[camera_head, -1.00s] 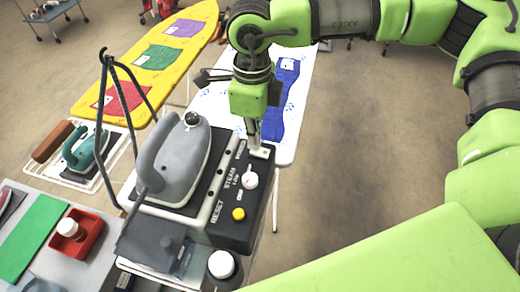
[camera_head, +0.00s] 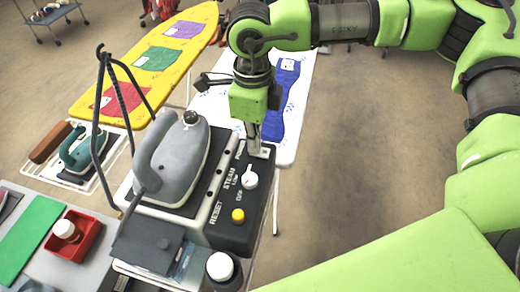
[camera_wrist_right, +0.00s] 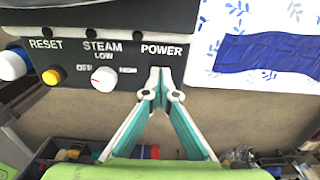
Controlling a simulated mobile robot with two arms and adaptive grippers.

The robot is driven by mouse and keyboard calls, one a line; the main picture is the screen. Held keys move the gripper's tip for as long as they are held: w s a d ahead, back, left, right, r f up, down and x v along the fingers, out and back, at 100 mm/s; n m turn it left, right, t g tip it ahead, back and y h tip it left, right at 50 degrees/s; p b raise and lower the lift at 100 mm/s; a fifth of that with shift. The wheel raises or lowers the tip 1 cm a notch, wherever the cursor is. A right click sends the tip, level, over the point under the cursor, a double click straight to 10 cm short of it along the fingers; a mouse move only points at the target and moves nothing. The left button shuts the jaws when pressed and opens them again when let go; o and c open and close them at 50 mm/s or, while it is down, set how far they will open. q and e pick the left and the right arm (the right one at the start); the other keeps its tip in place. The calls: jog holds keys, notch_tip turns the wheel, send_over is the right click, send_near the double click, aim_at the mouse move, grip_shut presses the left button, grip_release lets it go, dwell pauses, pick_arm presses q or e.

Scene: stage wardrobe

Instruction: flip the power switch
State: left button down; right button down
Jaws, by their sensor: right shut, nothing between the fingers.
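The black control panel (camera_head: 229,235) on the steam iron station carries the labels POWER, STEAM and RESET. In the right wrist view the POWER label (camera_wrist_right: 162,50) is at the panel's right end. My right gripper (camera_head: 257,150) points down at that end in the head view. In the right wrist view its closed fingertips (camera_wrist_right: 160,74) are just below the POWER label, at the panel. The power switch itself is hidden by the fingertips, and I cannot tell whether they touch it or its position. My left gripper is not in view.
The white steam knob (camera_head: 249,180) and yellow reset button (camera_head: 238,215) sit beside the gripper. A large grey iron (camera_head: 178,160) stands left of the panel. A board with blue cloth (camera_head: 285,90) lies behind. Open floor is to the right.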

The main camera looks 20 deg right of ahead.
jog(key=shift+r+p, duration=1.45)
jog(key=shift+r, duration=2)
